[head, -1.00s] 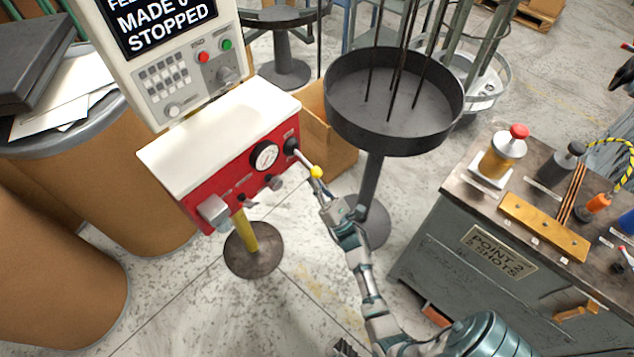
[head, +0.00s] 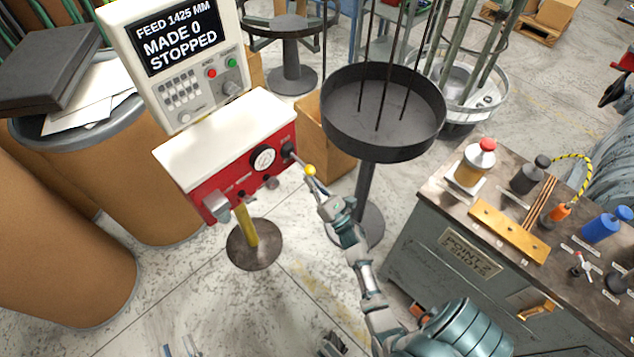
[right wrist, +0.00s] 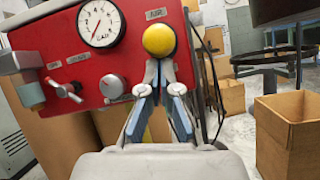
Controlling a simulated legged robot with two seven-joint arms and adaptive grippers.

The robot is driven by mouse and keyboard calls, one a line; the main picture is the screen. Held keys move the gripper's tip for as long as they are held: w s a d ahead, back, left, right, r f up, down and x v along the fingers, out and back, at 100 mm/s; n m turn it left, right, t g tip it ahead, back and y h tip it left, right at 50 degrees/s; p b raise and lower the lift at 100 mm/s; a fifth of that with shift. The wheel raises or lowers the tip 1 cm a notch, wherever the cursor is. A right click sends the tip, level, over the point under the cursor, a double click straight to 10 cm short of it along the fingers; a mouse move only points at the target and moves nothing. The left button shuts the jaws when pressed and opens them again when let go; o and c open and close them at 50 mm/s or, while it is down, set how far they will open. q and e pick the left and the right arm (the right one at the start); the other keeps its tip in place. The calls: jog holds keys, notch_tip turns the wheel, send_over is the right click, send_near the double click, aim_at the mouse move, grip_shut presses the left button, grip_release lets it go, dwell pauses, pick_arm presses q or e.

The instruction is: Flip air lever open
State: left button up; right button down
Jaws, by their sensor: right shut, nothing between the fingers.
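The air lever has a yellow ball knob (head: 310,170) on a thin stem from a dark pivot (head: 288,150), at the right end of the red panel (head: 230,172). In the right wrist view the yellow ball (right wrist: 159,40) is just below the AIR label and hides the stem behind it. My right gripper (head: 316,186) is shut and empty at the ball's near side. Its fingertips (right wrist: 158,68) appear just under the ball; whether they touch it is unclear. My left gripper (head: 178,347) shows only its tips at the bottom edge, spread apart.
A pressure gauge (head: 263,158) and small valves sit left of the lever. A black round tray on a stand (head: 384,145) is close to the right. A workbench (head: 470,245) with tools stands further right. The screen (head: 178,38) reads MADE 0, STOPPED.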

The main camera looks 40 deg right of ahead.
aim_at(312, 172)
pick_arm(q)
notch_tip(312, 172, down, 6)
jog(key=g+y+p, duration=0.2)
jog(key=g+p, duration=0.1)
jog(key=g, duration=0.2)
jog(key=s+a+f+g+y+p, duration=0.2)
jog(key=s+a+f+g+p, duration=0.15)
jog(key=s+f+g, duration=0.35)
jog(key=s+a+f+g+y+p, duration=0.15)
jog(key=s+a+g, duration=0.35)
jog(key=s, duration=0.5)
pick_arm(e)
jog(key=r+g+p, duration=0.2)
jog(key=r+p, duration=0.1)
jog(key=r+g+p, duration=0.1)
jog(key=g, duration=0.1)
jog(key=shift+s+r, duration=0.3)
jog(key=shift+s, duration=0.1)
jog(key=g+p, duration=0.1)
jog(key=p, duration=0.2)
jog(key=shift+r, duration=0.25)
pick_arm(q)
notch_tip(312, 172, down, 20)
jog(key=s+d+g, duration=0.1)
jog(key=s, duration=0.1)
jog(key=shift+s+r+g, duration=0.25)
jog(key=shift+s+g, duration=0.1)
jog(key=shift+g, duration=0.05)
jog(key=shift+h, duration=0.25)
